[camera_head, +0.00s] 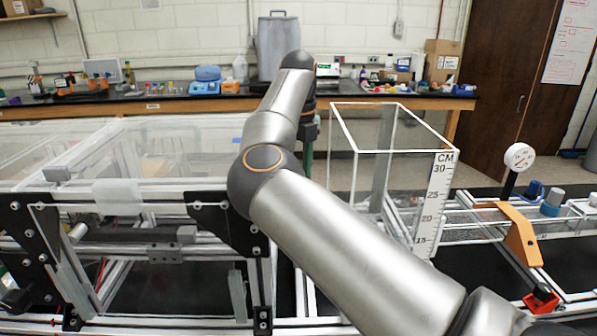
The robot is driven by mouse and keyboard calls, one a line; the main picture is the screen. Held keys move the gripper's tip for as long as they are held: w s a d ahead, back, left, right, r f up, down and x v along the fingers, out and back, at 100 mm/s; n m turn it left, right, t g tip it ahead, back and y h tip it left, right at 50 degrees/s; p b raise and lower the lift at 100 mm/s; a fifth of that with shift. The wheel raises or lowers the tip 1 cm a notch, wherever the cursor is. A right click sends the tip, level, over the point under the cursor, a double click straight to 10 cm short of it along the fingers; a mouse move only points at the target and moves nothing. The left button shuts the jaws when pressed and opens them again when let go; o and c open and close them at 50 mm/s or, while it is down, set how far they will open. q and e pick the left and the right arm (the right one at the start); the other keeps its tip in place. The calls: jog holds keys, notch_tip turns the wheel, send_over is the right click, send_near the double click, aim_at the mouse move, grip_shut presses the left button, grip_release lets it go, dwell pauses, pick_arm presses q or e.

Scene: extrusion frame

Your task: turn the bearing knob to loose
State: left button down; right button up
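No part can be made out for certain as the bearing knob. A dark round knob-like part (15,301) sits at the lower left of the extrusion frame (150,186). A blue knob-like part (552,201) stands on the clear channel at the right. My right arm comes in from the lower right, crosses the middle of the view and bends down at its far end behind its own links. My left arm and gripper are out of view. The arm hides part of the frame's middle.
A clear tank (400,125) with a centimetre scale (433,205) stands right of my arm. A dial gauge (519,157), an orange bracket (522,237) and a red clamp (541,299) are further right. A bench (150,106) with lab items runs along the back.

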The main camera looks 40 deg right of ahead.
jog(key=shift+o, duration=1.4)
notch_tip(320, 180, up, 12)
jog(key=p, duration=0.2)
jog(key=shift+r, duration=0.25)
